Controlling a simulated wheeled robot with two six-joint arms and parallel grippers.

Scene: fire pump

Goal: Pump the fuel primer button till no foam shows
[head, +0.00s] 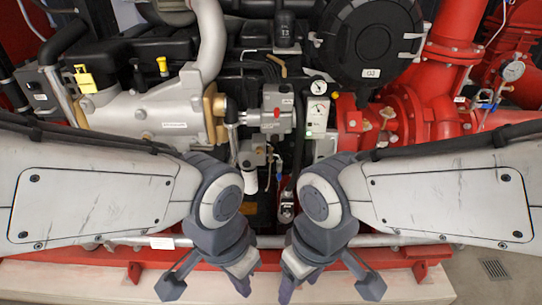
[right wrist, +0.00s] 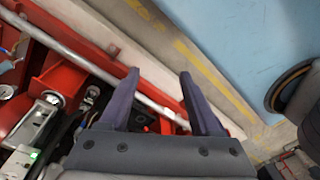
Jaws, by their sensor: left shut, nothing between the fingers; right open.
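A small grey filter head (head: 253,154) with a white cylinder (head: 251,181) below it sits low in the middle of the engine in the head view. I cannot make out a primer button or any foam there for certain. My left gripper (head: 246,278) is shut and empty, in front of and below the filter. My right gripper (head: 297,282) is open and empty, low in the head view to the right of the left one. Its two spread fingers (right wrist: 160,85) show in the right wrist view, with nothing between them.
Red pipes (head: 445,60) fill the right. A grey rail (head: 390,240) runs along the red base frame. Blue floor (right wrist: 240,45) is clear in the right wrist view.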

